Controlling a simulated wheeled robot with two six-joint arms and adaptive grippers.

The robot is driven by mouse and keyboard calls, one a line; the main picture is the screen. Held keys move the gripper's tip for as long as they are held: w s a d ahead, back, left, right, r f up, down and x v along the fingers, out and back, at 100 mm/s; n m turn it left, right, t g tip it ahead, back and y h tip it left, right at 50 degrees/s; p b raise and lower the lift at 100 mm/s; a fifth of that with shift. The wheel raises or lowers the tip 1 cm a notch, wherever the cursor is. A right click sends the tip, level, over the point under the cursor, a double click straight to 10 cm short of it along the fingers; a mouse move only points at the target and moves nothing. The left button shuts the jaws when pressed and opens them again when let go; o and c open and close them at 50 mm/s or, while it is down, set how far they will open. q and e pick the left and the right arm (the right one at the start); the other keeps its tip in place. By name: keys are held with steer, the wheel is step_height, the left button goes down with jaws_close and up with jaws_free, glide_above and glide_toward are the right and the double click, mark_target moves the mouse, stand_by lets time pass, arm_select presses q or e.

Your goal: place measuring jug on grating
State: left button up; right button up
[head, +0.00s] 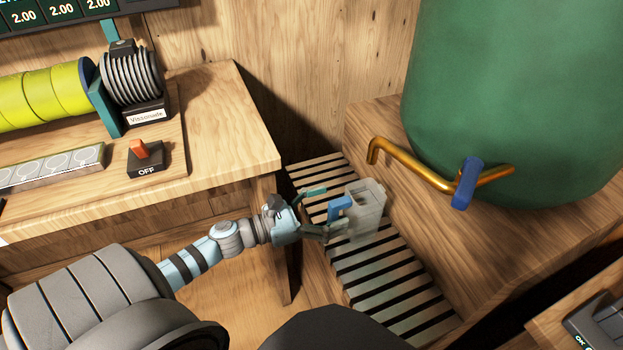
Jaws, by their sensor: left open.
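The measuring jug (366,209), clear and boxy with a blue handle (341,207), stands upright on the slatted grating (390,283), below the brass tap. My left gripper (322,212) is open, with its fingers reaching toward the handle side of the jug. One finger is beyond the handle and one is on the near side. I cannot tell whether a finger touches the jug. My right gripper is not in view.
A brass tap (415,168) with a blue lever (465,184) juts from the large green tank (515,95). The wooden bench (225,130) at left holds lime spools (45,95) and an OFF switch (146,157). The grating's front part is clear.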

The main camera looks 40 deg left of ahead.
arm_select(q)
steer(key=p+v, duration=0.1)
steer(key=v, duration=0.4)
steer(key=shift+s+r, duration=0.1)
